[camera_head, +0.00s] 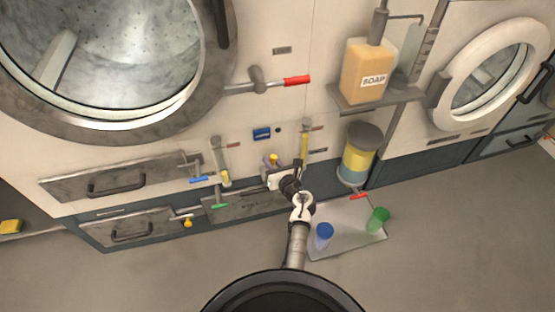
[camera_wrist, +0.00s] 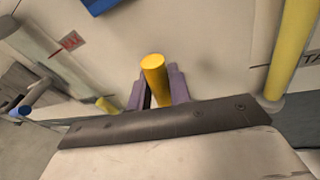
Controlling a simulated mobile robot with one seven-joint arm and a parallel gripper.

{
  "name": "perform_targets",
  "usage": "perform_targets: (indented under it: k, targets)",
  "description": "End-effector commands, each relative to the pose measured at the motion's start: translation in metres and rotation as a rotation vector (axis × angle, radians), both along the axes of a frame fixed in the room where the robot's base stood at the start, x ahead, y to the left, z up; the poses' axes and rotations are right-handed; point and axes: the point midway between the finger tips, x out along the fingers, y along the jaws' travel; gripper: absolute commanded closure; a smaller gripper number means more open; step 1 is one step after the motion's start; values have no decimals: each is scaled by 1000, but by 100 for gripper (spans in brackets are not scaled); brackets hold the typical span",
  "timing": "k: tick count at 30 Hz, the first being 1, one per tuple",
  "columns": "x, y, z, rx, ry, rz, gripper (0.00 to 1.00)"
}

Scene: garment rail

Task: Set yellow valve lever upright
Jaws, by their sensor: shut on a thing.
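A yellow lever end (camera_wrist: 153,68) stands between the two purple fingers of my gripper (camera_wrist: 158,88) in the wrist view. My gripper is shut on it. In the head view the yellow lever (camera_head: 273,157) shows as a small yellow tip at my gripper (camera_head: 271,163), low on the machine's front panel. The lower part of the lever and its pivot are hidden by the fingers and the dark gripper edge, so I cannot tell its exact angle.
A yellow-filled tube (camera_head: 304,148) stands just right of my gripper. Left are a blue-handled valve (camera_head: 198,180), a green-handled valve (camera_head: 219,206) and a yellow-handled one (camera_head: 187,222). A tray (camera_head: 335,248) with blue and green cups lies on the floor. A red-handled lever (camera_head: 296,80) is above.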

Motion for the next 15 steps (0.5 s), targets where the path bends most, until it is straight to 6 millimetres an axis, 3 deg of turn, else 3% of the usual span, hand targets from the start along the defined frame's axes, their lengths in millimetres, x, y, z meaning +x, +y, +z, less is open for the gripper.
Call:
perform_targets:
  k: [15]
  targets:
    - [-6,20,2,-199,-65,3,100]
